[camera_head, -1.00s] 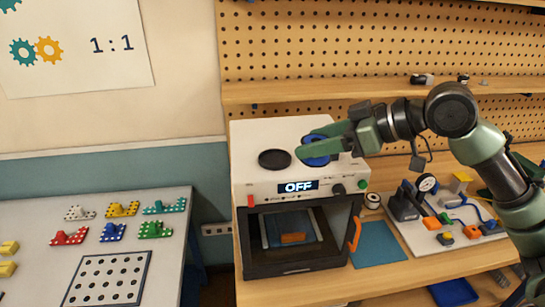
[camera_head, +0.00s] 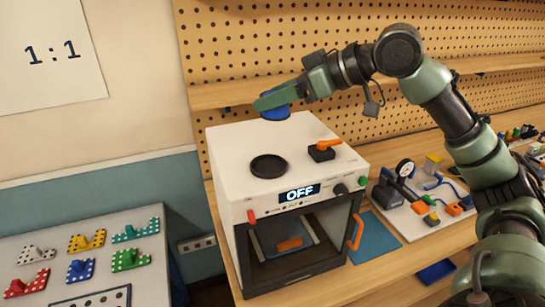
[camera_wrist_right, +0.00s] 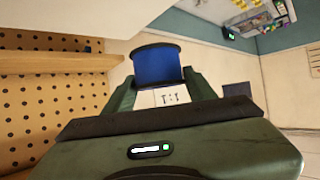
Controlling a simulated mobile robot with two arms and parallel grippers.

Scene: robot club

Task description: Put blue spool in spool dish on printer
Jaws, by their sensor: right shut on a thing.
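My right gripper (camera_head: 274,101) is shut on the blue spool (camera_head: 277,112) and holds it above the back of the printer's top. In the right wrist view the blue spool (camera_wrist_right: 158,66), with dark flanges, sits between the two green fingers. The printer (camera_head: 228,160) is a white box with a dark open front and a display reading OFF. The spool dish (camera_head: 268,167) is a round black dish on the printer's top, empty, nearer the front than the spool. My left gripper is not in view.
A black block with an orange lever (camera_head: 322,150) stands on the printer's top, right of the dish. A pegboard (camera_head: 300,40) and shelf (camera_head: 215,95) are close behind the spool. A white board with parts (camera_head: 410,215) lies right of the printer.

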